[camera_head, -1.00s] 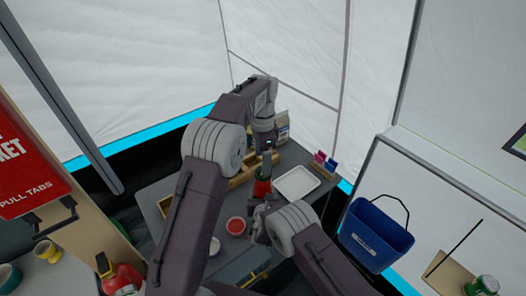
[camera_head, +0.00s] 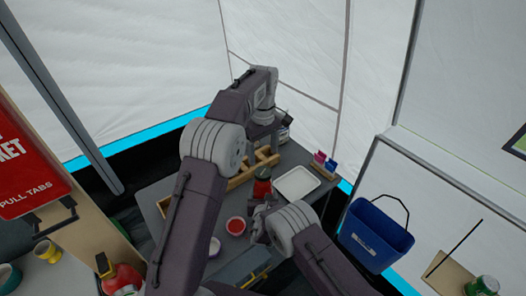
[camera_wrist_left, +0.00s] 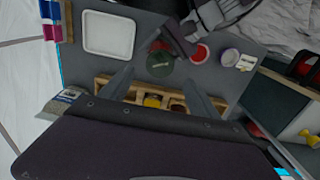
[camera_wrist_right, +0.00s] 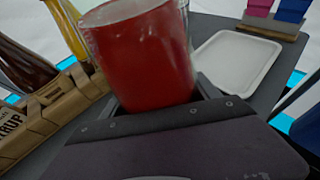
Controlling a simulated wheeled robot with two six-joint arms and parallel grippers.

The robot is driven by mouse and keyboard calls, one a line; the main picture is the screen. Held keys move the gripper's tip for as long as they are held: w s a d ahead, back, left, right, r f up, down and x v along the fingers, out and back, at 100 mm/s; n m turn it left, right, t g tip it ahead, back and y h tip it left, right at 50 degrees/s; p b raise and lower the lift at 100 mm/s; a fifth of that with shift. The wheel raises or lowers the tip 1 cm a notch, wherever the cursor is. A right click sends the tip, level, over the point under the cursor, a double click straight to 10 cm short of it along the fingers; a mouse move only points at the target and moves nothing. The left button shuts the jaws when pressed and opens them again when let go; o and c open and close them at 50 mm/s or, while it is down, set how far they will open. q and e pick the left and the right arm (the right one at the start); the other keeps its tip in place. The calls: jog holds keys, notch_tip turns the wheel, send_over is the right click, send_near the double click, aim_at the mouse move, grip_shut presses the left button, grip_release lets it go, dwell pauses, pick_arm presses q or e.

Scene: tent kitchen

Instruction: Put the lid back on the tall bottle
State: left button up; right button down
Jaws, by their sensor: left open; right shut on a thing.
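The tall bottle (camera_head: 262,188) is red and stands upright near the middle of the counter. My right gripper (camera_head: 262,207) is shut on it; the right wrist view shows its red body (camera_wrist_right: 145,60) close up between the jaws, with its top cut off. A dark green round lid (camera_wrist_left: 160,65) shows over the bottle's top in the left wrist view, and as a dark cap (camera_head: 262,172) in the head view. I cannot tell how tightly it sits. My left gripper (camera_wrist_left: 160,80) is open and empty, above and behind the bottle, its fingers apart from the lid.
A white tray (camera_head: 297,183) lies right of the bottle. A red round dish (camera_head: 236,226) and a small white jar (camera_wrist_left: 229,56) are on the other side. A wooden rack (camera_wrist_left: 130,92) with bottles stands behind. A blue bin (camera_head: 375,235) hangs at right.

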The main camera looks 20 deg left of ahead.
aim_at(263, 171)
pick_arm(q)
jog(key=shift+f, duration=4)
jog(key=c, duration=1.5)
jog(key=m, duration=0.5)
jog(key=shift+m, duration=0.4)
jog(key=m, duration=1.2)
jog(key=o, duration=1.7)
jog(key=shift+c, duration=0.2)
